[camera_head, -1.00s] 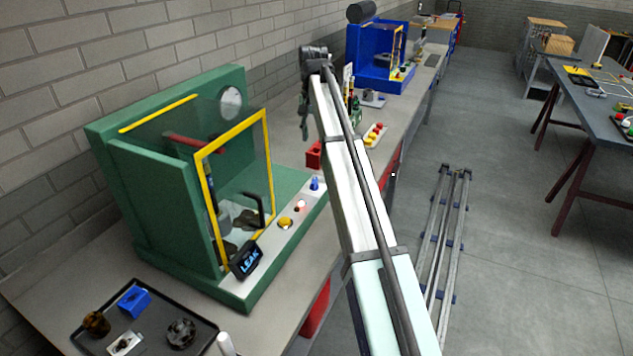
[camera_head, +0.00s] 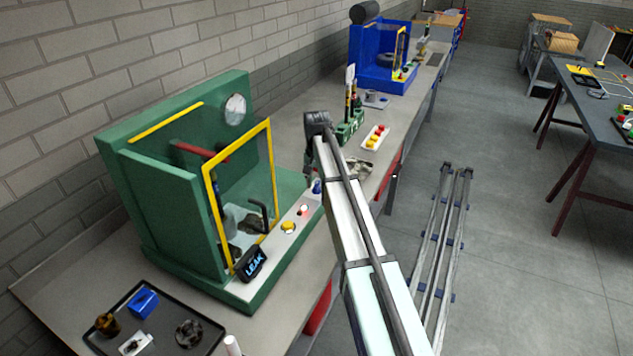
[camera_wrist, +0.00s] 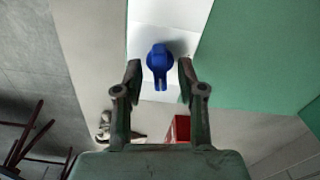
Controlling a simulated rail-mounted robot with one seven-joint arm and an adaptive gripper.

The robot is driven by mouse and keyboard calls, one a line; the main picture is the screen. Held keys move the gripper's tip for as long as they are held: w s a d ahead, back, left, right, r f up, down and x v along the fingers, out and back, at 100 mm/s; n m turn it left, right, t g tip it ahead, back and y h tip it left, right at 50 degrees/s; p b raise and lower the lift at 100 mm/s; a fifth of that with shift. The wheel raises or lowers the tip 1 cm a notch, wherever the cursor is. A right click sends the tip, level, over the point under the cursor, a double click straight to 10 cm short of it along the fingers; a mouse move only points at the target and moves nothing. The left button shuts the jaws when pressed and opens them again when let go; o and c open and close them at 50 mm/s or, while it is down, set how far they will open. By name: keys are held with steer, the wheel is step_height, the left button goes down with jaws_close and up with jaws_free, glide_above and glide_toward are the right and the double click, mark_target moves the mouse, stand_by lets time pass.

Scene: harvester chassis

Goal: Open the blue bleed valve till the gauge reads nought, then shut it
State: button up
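The blue bleed valve (camera_wrist: 158,62) is a small blue knob with a short lever on the white front strip of the green test cabinet (camera_head: 180,262). In the head view the valve (camera_head: 316,187) shows just below my gripper (camera_head: 310,172). In the wrist view my gripper (camera_wrist: 160,78) is open, one finger on each side of the valve, with a gap on both sides. I cannot tell its exact height over the valve. The round gauge (camera_head: 235,109) is on the cabinet's back wall; its reading is too small to make out.
A yellow-framed clear door (camera_head: 210,200) stands up at the cabinet front. A yellow button (camera_head: 288,227), a lit button (camera_head: 304,211) and a LEAK display (camera_head: 250,263) are along the strip. A red box (camera_wrist: 180,128) is near my gripper. A black tray (camera_head: 165,310) lies at the front.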

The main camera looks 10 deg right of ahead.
steer(key=shift+f, duration=0.4)
jaws_close()
